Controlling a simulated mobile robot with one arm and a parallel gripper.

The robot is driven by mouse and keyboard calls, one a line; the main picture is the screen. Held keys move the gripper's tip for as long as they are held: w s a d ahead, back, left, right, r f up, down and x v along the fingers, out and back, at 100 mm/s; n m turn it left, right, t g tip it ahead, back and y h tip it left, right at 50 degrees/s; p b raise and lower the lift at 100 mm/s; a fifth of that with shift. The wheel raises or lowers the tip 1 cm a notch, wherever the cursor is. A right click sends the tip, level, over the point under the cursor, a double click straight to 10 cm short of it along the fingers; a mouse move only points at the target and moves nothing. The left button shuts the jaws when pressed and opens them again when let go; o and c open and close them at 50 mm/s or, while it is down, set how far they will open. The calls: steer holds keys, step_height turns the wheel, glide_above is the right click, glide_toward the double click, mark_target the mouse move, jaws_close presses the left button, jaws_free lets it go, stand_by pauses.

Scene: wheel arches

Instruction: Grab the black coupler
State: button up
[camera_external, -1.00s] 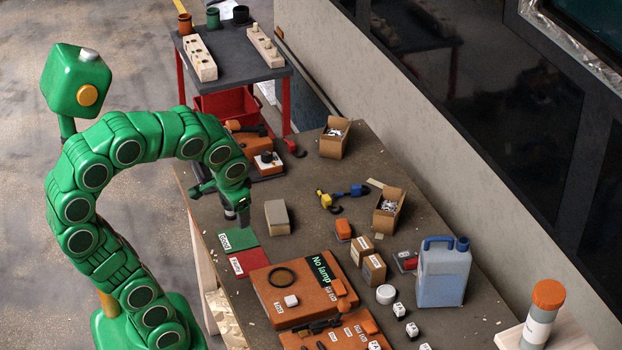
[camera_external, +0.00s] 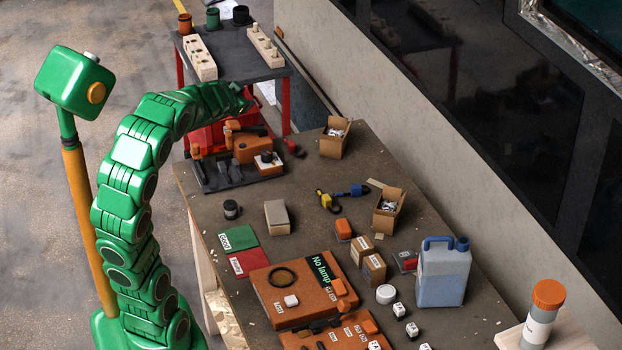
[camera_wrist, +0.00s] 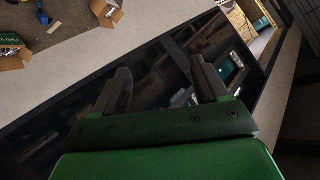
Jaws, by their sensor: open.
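A small black cylinder with a pale band (camera_external: 231,209) stands upright on the brown table, left of a grey-beige block. Another black round piece (camera_external: 241,14) stands at the back of the far dark cart, beside a green and an orange one. I cannot tell which of the two black pieces is the coupler. My gripper (camera_external: 246,100) is raised past the table's far end, near the red bin and well away from the cylinder. In the wrist view, its fingers (camera_wrist: 163,82) are spread with nothing between them. Neither black piece shows there.
The dark cart (camera_external: 231,62) carries wooden blocks with holes. An orange device (camera_external: 252,148) and dark tools lie at the table's far end. Cardboard boxes (camera_external: 388,212), orange cases (camera_external: 290,300) and a blue-grey jug (camera_external: 442,275) crowd the table. A wall runs along the right.

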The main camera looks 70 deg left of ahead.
steer(key=s+a+f+m+t+h, duration=0.1)
steer(key=a+f+m+t+h, duration=0.2)
steer(key=a, duration=0.5)
steer(key=s+d+f+t+h, duration=0.35)
steer(key=s+f+h, duration=0.25)
steer(key=s+f, duration=0.3)
glide_toward(230, 209)
steer(key=shift+m+h, duration=0.4)
steer(key=w+a+f, duration=0.2)
steer(key=shift+w+a+f, duration=0.25)
steer(key=shift+w+a, duration=0.1)
steer(key=shift+x, duration=3.95)
steer(key=shift+s, duration=0.1)
steer(key=c, duration=1)
steer(key=shift+r, duration=0.1)
steer(key=shift+c, duration=0.2)
